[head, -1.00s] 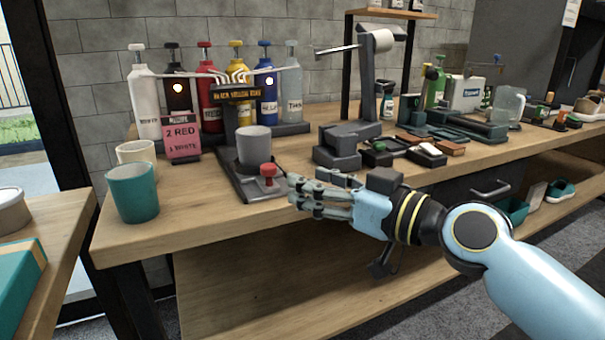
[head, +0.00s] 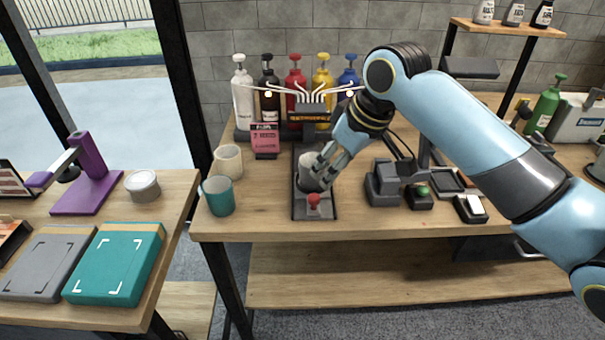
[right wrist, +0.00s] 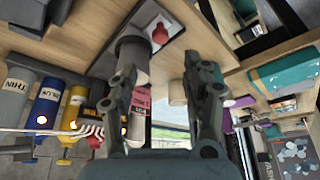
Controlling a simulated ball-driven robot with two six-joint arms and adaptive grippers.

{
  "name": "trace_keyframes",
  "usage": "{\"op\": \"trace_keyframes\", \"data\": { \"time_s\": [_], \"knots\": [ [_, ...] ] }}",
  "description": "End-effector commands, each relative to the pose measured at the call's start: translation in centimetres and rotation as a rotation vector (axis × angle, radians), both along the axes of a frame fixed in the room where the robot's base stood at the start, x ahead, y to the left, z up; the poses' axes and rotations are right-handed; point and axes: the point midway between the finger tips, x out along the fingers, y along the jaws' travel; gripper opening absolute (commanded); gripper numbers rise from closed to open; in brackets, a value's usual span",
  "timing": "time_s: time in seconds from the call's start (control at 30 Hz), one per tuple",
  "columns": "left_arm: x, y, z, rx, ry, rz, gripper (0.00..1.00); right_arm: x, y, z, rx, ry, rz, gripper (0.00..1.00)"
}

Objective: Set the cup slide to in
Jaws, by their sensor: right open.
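The grey cup (head: 307,172) stands on the dark slide base (head: 301,211) under the paint dispenser (head: 309,113). A red knob (head: 314,200) sits at the front of the base. My right gripper (head: 324,170) is open at the cup's right side and hides part of it. In the right wrist view, the open fingers (right wrist: 160,88) show with the cup (right wrist: 132,48) behind the left finger and the red knob (right wrist: 160,32) past it. I cannot tell whether a finger touches the cup. My left gripper is not in view.
A teal cup (head: 218,197) and a cream cup (head: 228,161) stand left of the base. A pink card (head: 265,138) and several paint bottles (head: 295,85) are behind. A dark grey block device (head: 383,187) stands to the right. The bench front beside the base is clear.

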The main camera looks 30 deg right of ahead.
Motion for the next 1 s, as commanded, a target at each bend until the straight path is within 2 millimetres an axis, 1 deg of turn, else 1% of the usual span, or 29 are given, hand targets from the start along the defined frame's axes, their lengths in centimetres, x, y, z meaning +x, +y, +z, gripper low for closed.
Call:
{"op": "trace_keyframes", "data": {
  "time_s": [0.07,0.17,0.23,0.3,0.43,0.53,0.7,1.0],
  "knots": [
    [0.9,0.3,0.0,0.004,-0.011,-0.001,0.40,0.1,0.0,-0.6,-0.001,0.008,-0.006,0.49],
    [2.2,0.8,-0.1,0.008,-0.030,-0.003,0.40,0.7,0.2,-2.1,0.001,0.009,-0.005,0.49],
    [3.1,0.9,0.0,0.011,-0.043,-0.005,0.40,1.2,0.3,-3.4,0.000,0.008,-0.006,0.49],
    [3.5,1.0,0.0,0.012,-0.050,-0.006,0.40,1.7,0.5,-4.8,0.001,0.008,-0.004,0.49],
    [3.3,1.1,-0.2,0.012,-0.046,-0.005,0.40,2.7,0.7,-7.1,0.000,0.006,-0.004,0.49],
    [2.6,1.0,-0.4,0.011,-0.036,-0.005,0.40,3.2,0.8,-8.5,0.000,0.006,-0.001,0.49],
    [1.6,0.7,-0.5,0.008,-0.022,-0.003,0.40,3.8,0.9,-9.7,-0.001,0.004,-0.001,0.49],
    [1.7,0.5,-0.5,0.006,-0.023,-0.002,0.40,3.9,0.9,-9.9,-0.002,0.004,0.000,0.49]
  ]
}}
